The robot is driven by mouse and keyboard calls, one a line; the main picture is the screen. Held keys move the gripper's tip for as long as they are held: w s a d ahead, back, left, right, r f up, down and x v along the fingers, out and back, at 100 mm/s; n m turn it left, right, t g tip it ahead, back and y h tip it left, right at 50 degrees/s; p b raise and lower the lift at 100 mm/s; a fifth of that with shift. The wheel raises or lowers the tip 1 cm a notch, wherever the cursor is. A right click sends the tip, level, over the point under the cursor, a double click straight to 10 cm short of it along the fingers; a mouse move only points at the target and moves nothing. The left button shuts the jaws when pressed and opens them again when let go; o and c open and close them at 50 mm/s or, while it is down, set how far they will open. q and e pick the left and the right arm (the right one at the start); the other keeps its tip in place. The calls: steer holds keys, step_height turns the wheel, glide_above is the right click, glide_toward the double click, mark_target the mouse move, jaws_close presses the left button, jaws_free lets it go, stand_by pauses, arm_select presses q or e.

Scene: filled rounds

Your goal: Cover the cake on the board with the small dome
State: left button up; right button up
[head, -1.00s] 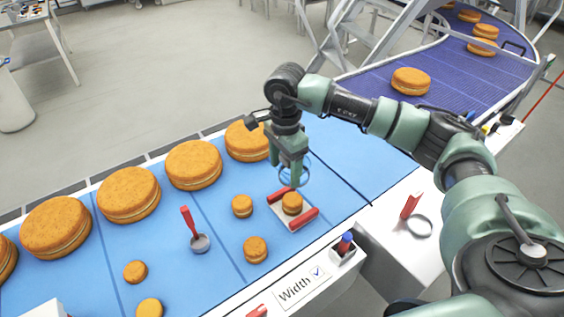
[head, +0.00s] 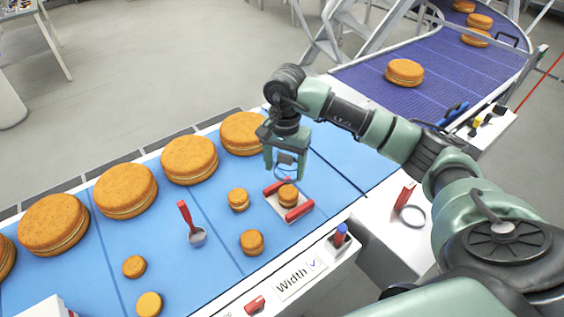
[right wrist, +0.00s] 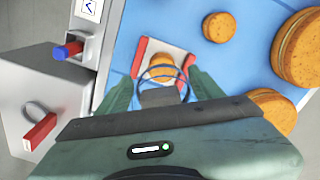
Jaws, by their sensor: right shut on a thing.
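The small cake (head: 288,197) sits on the white board (head: 300,217) with red handles, on the blue belt. My right gripper (head: 284,172) is shut on the small dome (head: 289,177), which shows as a clear shape with a dark blue rim. The dome hangs above the board, close to the cake and slightly behind it in the head view. In the right wrist view the dome's rim (right wrist: 184,76) overlaps the near part of the cake (right wrist: 162,66), with the board (right wrist: 175,51) around it. The height gap is hard to tell. My left gripper is out of view.
Several big cakes (head: 188,160) line the belt's far side. Small cakes (head: 239,200) and a red-handled scoop (head: 190,222) lie left of the board. A ring with a red handle (head: 405,197) lies on the white table at right. A purple conveyor (head: 440,80) stands behind.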

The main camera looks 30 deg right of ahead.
steer(key=shift+f+b, duration=0.6)
steer(key=shift+f, duration=1.2)
steer(key=b, duration=0.2)
glide_above(284, 201)
steer(key=shift+f, duration=2.25)
step_height(284, 201, down, 5)
steer(key=b, duration=0.5)
steer(key=shift+d, duration=0.1)
steer(key=shift+f+b, duration=0.1)
steer(key=shift+b, duration=0.25)
steer(key=o, duration=1.6)
steer(key=shift+r+p, duration=1.7)
steer(key=shift+r, duration=1.85)
